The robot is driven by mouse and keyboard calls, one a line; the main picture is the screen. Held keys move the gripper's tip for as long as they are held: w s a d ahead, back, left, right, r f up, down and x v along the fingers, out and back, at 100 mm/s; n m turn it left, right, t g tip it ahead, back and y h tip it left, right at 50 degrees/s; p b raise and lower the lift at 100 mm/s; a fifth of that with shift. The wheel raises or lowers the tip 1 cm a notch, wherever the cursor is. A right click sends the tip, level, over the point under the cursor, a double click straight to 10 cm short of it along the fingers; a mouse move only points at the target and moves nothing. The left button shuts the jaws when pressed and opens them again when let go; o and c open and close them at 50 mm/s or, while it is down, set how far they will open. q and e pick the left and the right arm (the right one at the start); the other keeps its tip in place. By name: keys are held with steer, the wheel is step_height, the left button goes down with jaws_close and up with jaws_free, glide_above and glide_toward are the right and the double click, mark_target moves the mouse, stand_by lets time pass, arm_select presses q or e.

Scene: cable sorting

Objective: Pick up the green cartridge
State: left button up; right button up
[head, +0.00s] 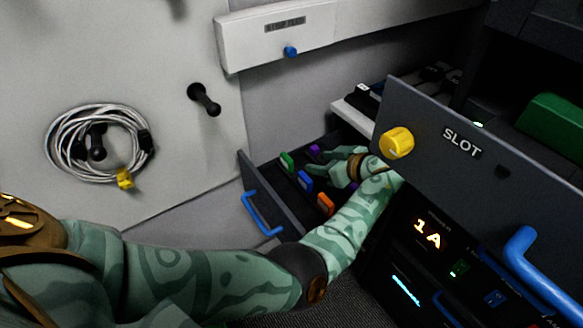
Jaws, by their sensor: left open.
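The green cartridge (287,162) stands in the open drawer (247,172), near its far left corner. My left gripper (333,165) reaches over the drawer from the right, with its fingers pointing left. It is open, and I see nothing between its fingers. It is to the right of the green cartridge and apart from it. A blue cartridge (305,181) sits close to the lower finger; I cannot tell whether they touch. My right gripper is not in view.
An orange cartridge (325,204) and a purple one (315,150) are also in the drawer. A dark panel marked SLOT (462,142), with a yellow knob (396,142), stands right of the drawer. A coiled cable (60,140) hangs on the left wall.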

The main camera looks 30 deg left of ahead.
mark_target(288, 157)
arm_select(q)
steer(key=b+x, duration=0.3)
steer(key=x, duration=0.7)
steer(key=shift+s+a, duration=0.1)
steer(key=shift+s, duration=0.05)
steer(key=shift+a+f, duration=0.15)
steer(key=shift+a, duration=0.3)
steer(key=b+x, duration=0.1)
steer(key=x, duration=0.4)
steer(key=shift+s+f, duration=0.15)
steer(key=shift+c, duration=0.2)
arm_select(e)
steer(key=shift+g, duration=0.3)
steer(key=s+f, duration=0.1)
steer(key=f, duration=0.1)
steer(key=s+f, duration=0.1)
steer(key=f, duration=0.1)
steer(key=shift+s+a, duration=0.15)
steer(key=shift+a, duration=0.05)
arm_select(q)
jaws_close()
